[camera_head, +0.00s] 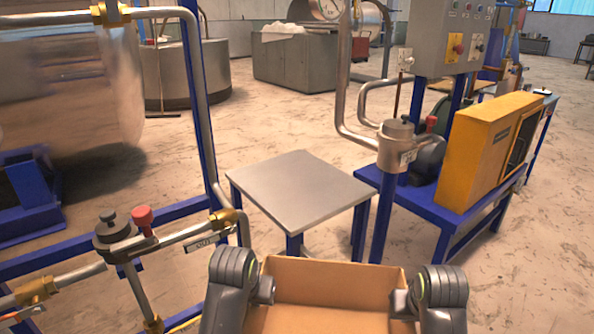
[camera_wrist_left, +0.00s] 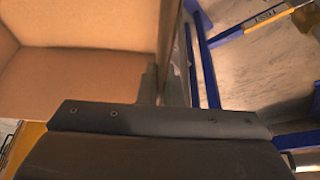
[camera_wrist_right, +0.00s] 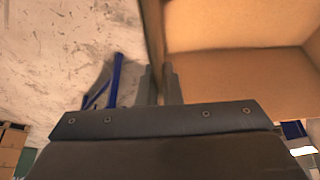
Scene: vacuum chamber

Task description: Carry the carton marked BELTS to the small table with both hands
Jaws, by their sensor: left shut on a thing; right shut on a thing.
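An open, empty-looking brown carton (camera_head: 332,282) is at the bottom centre of the head view, between my two arms. No BELTS marking shows on the parts in view. My left gripper (camera_head: 264,290) is shut on the carton's left wall; the left wrist view shows its fingers (camera_wrist_left: 157,85) on either side of the wall's edge. My right gripper (camera_head: 404,302) is shut on the right wall, as the right wrist view shows at its fingers (camera_wrist_right: 160,85). The small table (camera_head: 302,190), with a bare grey top and blue legs, stands just beyond the carton.
Pipes with a red-knobbed valve (camera_head: 143,218) stand close on the left. A yellow machine (camera_head: 486,150) on a blue bench and a vertical pump pipe (camera_head: 396,150) stand right of the small table. Open floor (camera_head: 250,135) lies behind the table.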

